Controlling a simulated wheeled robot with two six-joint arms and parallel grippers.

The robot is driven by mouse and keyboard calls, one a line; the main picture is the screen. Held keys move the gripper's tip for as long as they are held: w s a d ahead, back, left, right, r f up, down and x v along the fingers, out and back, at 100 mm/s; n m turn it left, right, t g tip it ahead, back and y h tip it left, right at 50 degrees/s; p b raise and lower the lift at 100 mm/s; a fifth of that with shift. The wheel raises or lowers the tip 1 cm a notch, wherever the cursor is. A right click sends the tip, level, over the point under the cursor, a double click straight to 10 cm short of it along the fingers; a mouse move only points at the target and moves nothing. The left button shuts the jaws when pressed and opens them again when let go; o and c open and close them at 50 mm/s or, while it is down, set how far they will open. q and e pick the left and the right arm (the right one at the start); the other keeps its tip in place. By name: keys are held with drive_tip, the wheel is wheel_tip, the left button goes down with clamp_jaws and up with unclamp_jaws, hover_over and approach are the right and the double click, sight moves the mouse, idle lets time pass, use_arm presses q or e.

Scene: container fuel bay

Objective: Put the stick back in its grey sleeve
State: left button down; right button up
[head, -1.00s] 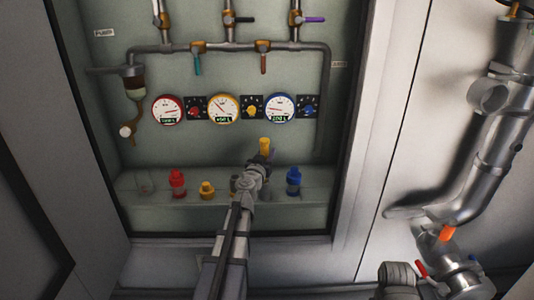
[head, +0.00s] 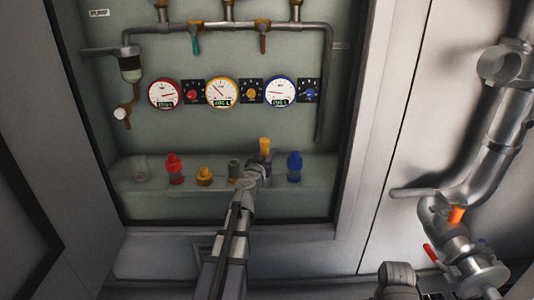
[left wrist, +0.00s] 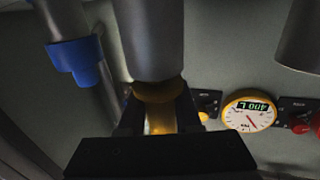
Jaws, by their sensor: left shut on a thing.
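My left gripper (head: 264,157) is shut on the yellow handle of the stick (head: 264,145), which stands upright above the shelf. The left wrist view, which is upside down, shows the yellow handle (left wrist: 160,124) between the fingers. A yellow collar meets the end of a wide grey sleeve (left wrist: 152,40) just below it in the world. I cannot tell how deep the stick sits; in the head view the gripper hides this place. A second grey cylinder (head: 235,168) stands just left of the gripper.
A blue-capped holder (head: 294,167) stands close right of my gripper. A yellow cap (head: 205,176), a red-capped holder (head: 175,168) and a clear cup (head: 141,168) stand left on the shelf. Gauges (head: 222,91) and pipes line the back wall. The bay's right frame (head: 366,130) bounds the opening.

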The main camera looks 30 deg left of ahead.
idle(0.3)
use_arm(q)
drive_tip(key=shift+f+b, duration=0.6)
drive_tip(key=shift+b, duration=0.05)
drive_tip(key=c, duration=0.5)
unclamp_jaws()
drive_tip(key=shift+r, duration=0.1)
drive_tip(key=shift+s, duration=0.1)
drive_tip(key=v, duration=0.7)
drive_tip(key=shift+s+d+r+p, duration=0.1)
drive_tip(key=shift+s+r+p, duration=0.05)
drive_tip(key=shift+s+p, duration=0.15)
